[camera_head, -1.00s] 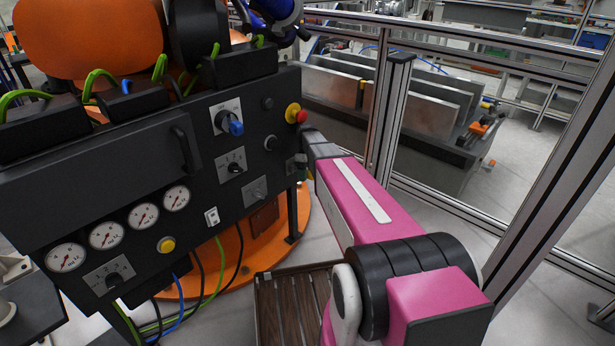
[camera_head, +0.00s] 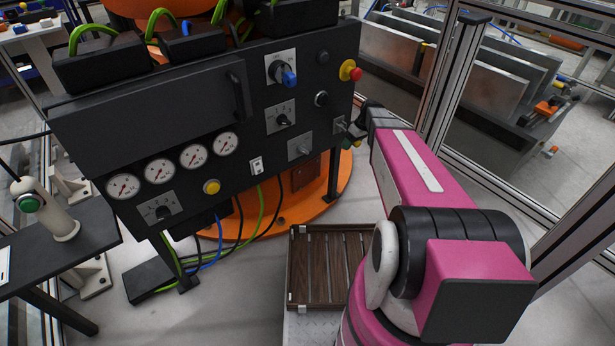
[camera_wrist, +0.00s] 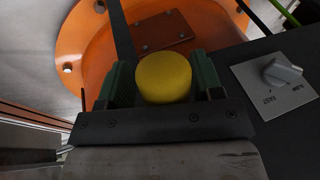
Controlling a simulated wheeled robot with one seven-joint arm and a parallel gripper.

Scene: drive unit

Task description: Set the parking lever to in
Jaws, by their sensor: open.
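My gripper (camera_wrist: 160,88) is open, with a dark green-padded finger on each side of a rounded yellow knob (camera_wrist: 163,77) in the wrist view. The knob lies between the fingers; whether they touch it is unclear. In the head view my gripper (camera_head: 356,138) is at the right end of the black panel (camera_head: 140,110), beside a small grey plate (camera_head: 339,125) that it partly hides.
A grey selector marked FAST (camera_wrist: 283,72) sits close to the right finger; it also shows in the head view (camera_head: 300,147). A red emergency button (camera_head: 354,73) is above my gripper. Metal fence posts (camera_head: 450,80) stand at right. A slatted wooden crate (camera_head: 291,270) is below.

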